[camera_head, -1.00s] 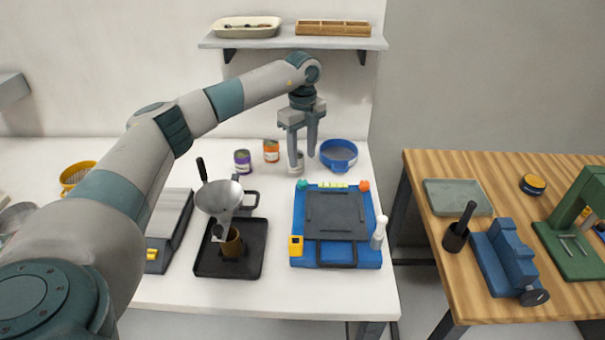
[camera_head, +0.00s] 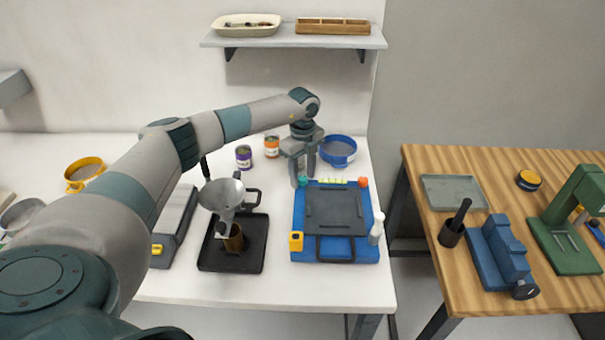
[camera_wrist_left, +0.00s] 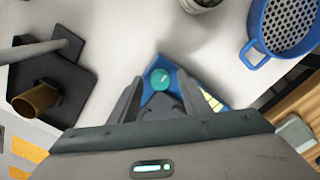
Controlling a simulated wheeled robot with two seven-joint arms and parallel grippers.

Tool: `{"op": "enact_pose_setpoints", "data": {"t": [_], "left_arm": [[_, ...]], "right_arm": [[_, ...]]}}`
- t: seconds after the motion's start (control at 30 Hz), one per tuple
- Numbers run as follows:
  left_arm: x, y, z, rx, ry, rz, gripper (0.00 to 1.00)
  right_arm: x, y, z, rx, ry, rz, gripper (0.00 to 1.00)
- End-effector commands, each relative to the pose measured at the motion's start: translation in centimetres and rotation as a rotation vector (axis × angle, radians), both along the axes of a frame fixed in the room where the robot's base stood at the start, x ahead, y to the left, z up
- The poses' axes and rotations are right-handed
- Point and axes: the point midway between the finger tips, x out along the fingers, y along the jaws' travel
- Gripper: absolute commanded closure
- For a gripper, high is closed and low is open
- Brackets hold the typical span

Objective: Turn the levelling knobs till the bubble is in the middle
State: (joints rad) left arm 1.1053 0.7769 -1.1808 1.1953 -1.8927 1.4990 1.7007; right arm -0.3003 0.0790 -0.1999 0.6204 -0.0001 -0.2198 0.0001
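The blue levelling device (camera_head: 300,225) with a dark plate stands on the white table. A teal knob (camera_wrist_left: 160,79) is at its back left corner and an orange-red knob (camera_head: 364,182) at its back right. A yellow-green strip (camera_head: 333,181), seemingly the level, lies between them; it also shows partly in the left wrist view (camera_wrist_left: 211,100). The bubble is too small to make out. My left gripper (camera_head: 303,180) points down at the teal knob, fingers apart. In the left wrist view the knob shows between and just beyond the open fingertips (camera_wrist_left: 160,92). My right gripper is out of view.
A white bottle (camera_head: 376,229) stands at the device's right edge. A blue sieve (camera_head: 338,151) and small cans (camera_head: 272,147) stand behind. A black tray (camera_head: 247,254) with a funnel (camera_head: 222,197) is to the left. A wooden table (camera_head: 415,165) is at right.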

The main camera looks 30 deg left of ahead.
Motion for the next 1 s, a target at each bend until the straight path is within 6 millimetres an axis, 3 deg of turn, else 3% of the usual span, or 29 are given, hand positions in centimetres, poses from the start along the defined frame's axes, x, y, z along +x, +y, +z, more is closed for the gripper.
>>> {"op": "enact_pose_setpoints", "data": {"t": [0.03, 0.17, 0.63, 1.0], "left_arm": [[0.0, 0.0, 0.0, 0.000, 0.000, 0.000, 0.66], [0.0, 0.0, 0.0, 0.000, 0.000, 0.000, 0.97], [0.0, 0.1, -0.1, 0.001, -0.001, -0.057, 0.98], [0.1, 0.1, -0.2, 0.001, -0.003, -0.295, 0.98]], "right_arm": [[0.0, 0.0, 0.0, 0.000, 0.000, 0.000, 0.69], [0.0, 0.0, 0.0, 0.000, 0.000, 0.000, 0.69], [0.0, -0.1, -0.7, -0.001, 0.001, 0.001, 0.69], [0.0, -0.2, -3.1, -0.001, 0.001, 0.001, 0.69]]}}
